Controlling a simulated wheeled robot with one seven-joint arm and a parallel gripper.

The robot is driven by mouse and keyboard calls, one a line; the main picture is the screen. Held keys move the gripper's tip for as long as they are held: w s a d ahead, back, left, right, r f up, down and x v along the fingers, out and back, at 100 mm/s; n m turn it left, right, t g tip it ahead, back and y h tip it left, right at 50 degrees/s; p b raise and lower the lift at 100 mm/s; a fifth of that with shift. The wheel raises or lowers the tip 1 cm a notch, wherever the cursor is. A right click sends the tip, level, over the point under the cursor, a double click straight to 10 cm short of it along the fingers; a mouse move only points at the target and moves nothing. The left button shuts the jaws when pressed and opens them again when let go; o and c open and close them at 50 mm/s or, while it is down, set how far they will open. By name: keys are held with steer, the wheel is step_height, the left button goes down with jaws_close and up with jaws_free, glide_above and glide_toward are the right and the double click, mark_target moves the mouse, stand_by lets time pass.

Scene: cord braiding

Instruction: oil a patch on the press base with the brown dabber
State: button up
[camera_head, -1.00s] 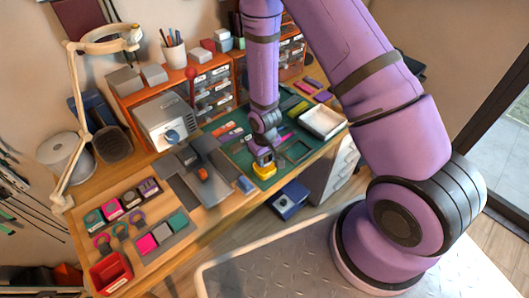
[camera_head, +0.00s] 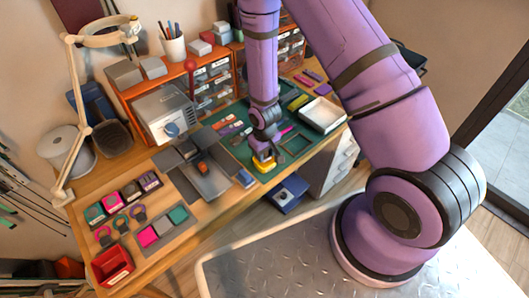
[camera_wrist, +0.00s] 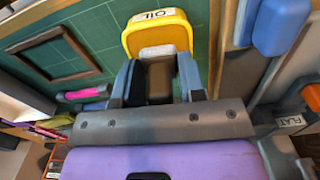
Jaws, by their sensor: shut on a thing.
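My gripper (camera_wrist: 160,85) is shut on the brown dabber (camera_wrist: 160,84), which sits between the two fingers. Its pale tip (camera_wrist: 157,51) points into the yellow oil tray (camera_wrist: 152,29), marked OIL. I cannot tell whether the tip touches the tray floor. In the head view, my gripper (camera_head: 263,151) is over the tray (camera_head: 260,166) on the green mat, and the dabber is not clear there. The grey press base (camera_head: 212,186) lies to the left of the tray, with the press's dark upper part and an orange piece on it.
A blue block (camera_head: 245,179) lies between the tray and the press base. An orange drawer unit (camera_head: 215,85) stands behind. A red bin (camera_head: 112,266) is at the front left.

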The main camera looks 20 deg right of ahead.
steer(key=shift+f, duration=0.55)
stand_by(1.4)
steer(key=shift+r, duration=0.1)
steer(key=shift+r, duration=3.4)
